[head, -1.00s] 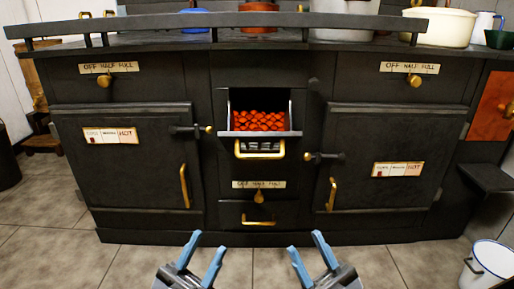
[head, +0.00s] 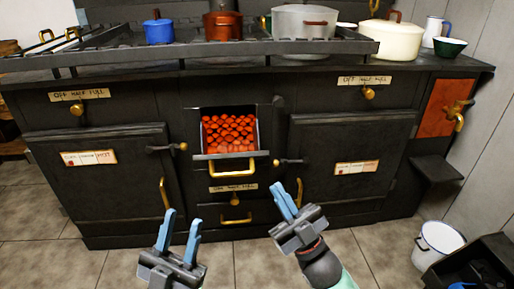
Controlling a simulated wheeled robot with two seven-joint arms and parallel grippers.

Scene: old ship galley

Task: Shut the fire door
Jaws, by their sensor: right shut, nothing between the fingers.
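The fire door (head: 225,156) is a pale metal flap at the bottom of the middle opening in the black stove. It hangs open, lowered outward, with a brass bar handle (head: 231,173) below its edge. Glowing orange coals (head: 228,132) show behind it. My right gripper (head: 287,183) is shut and empty, in front of the stove, to the right of and lower in the picture than the flap, apart from the handle. My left gripper (head: 183,216) is open and empty, lower left of the flap.
Oven doors (head: 98,185) and (head: 345,180) flank the opening, with latches and brass handles. A rail (head: 200,48) runs along the stove top before several pots. A white bucket (head: 437,240) and dark crate (head: 475,265) stand right. Tiled floor in front is clear.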

